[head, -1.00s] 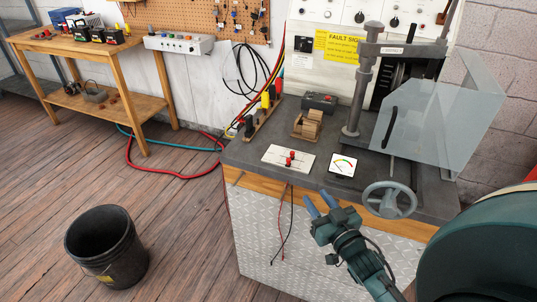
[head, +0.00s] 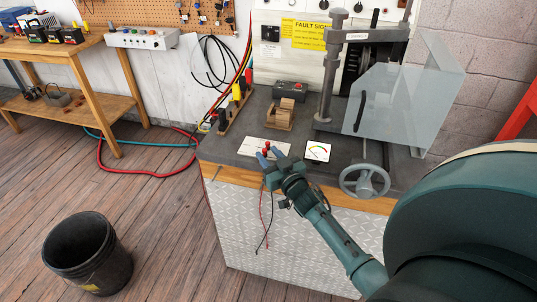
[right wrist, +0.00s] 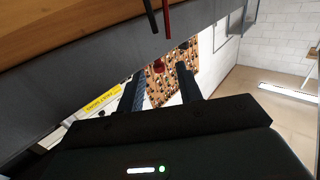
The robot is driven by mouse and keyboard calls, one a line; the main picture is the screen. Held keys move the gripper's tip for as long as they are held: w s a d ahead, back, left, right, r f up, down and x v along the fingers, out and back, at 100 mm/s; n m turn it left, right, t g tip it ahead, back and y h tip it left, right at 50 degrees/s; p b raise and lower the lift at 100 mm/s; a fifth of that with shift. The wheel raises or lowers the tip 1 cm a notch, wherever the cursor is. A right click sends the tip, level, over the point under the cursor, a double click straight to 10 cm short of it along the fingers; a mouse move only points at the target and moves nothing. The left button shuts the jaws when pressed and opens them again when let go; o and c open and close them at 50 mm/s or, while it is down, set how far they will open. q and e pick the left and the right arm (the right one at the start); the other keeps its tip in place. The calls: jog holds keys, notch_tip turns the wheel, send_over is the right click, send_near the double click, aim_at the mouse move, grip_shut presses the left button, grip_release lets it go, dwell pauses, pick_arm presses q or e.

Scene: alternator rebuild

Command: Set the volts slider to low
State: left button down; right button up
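A white slider panel (head: 249,146) lies on the grey bench top near its front edge. Red slider knobs (head: 267,147) stand near its middle; its lettering is too small to read, so I cannot tell which one is volts or its setting. My right gripper (head: 270,158) is at the panel's front edge, just in front of the knobs, and partly covers the panel. In the right wrist view its two dark fingers (right wrist: 162,88) are apart with nothing visibly held. I cannot tell whether a finger touches the panel. My left gripper is out of view.
A white meter (head: 317,151) sits right of the panel, with a grey handwheel (head: 365,181) beyond it. A wooden block piece (head: 281,114) stands behind. Red and black leads (head: 264,222) hang down the bench front. A black bucket (head: 87,250) stands on the floor.

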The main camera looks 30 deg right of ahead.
jog(key=shift+w, duration=0.35)
jog(key=shift+c, duration=0.4)
grip_shut()
